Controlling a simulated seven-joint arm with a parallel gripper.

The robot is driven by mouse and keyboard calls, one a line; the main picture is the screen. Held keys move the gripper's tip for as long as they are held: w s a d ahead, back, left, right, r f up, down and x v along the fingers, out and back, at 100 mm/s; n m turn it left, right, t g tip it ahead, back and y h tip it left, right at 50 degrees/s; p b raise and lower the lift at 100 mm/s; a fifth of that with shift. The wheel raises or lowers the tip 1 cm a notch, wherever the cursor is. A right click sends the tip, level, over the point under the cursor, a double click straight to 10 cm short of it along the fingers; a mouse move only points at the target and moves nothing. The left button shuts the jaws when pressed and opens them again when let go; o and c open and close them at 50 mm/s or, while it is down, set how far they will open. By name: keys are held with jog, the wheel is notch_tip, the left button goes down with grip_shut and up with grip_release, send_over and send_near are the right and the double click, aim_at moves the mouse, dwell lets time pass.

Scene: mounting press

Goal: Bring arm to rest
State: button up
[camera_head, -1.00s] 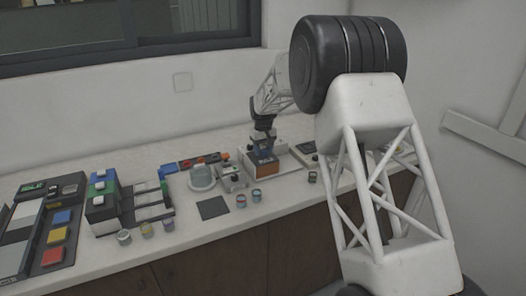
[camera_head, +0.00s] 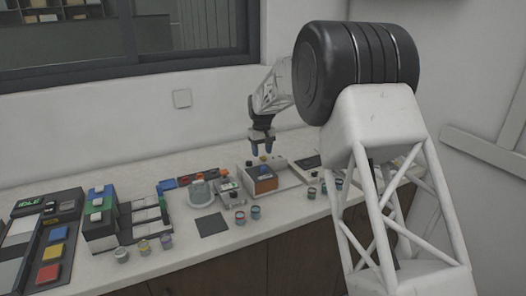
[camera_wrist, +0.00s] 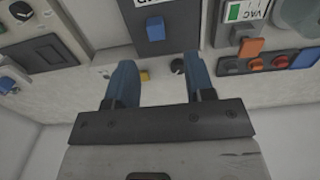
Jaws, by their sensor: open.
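My gripper (camera_head: 262,149) hangs above the small press-like machine (camera_head: 265,178) with an orange front, on the white counter (camera_head: 190,252). Its two blue fingers point down, spread apart, with nothing between them. In the wrist view my gripper (camera_wrist: 157,88) also shows open and empty. My fingers appear clear of the machine.
A blue-green-topped machine (camera_head: 100,218) and a console with coloured buttons (camera_head: 48,248) stand left. The wall and window (camera_head: 130,32) are behind.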

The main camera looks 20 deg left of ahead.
jog(key=s+d+r+m, duration=0.1)
jog(key=s+d+r, duration=0.55)
jog(key=d, duration=0.45)
jog(key=s+d+r+m+t, duration=0.1)
jog(key=s+d+r+m, duration=0.1)
jog(key=s+d+r, duration=0.55)
jog(key=s+d+r+m, duration=0.1)
jog(key=s+d+r, duration=0.2)
jog(key=s+d, duration=0.8)
jog(key=s+d+m+t, duration=0.1)
jog(key=s+d+m, duration=0.2)
jog(key=s+d, duration=1.1)
jog(key=s+d+f+m, duration=0.1)
jog(key=s+d+f, duration=0.2)
jog(key=s, duration=0.5)
jog(key=s+d+f+m, duration=0.1)
jog(key=s+d+f, duration=0.2)
jog(key=s, duration=0.6)
jog(key=shift+s+d+f+t, duration=0.3)
jog(key=shift+d, duration=0.85)
jog(key=shift+c, duration=0.3)
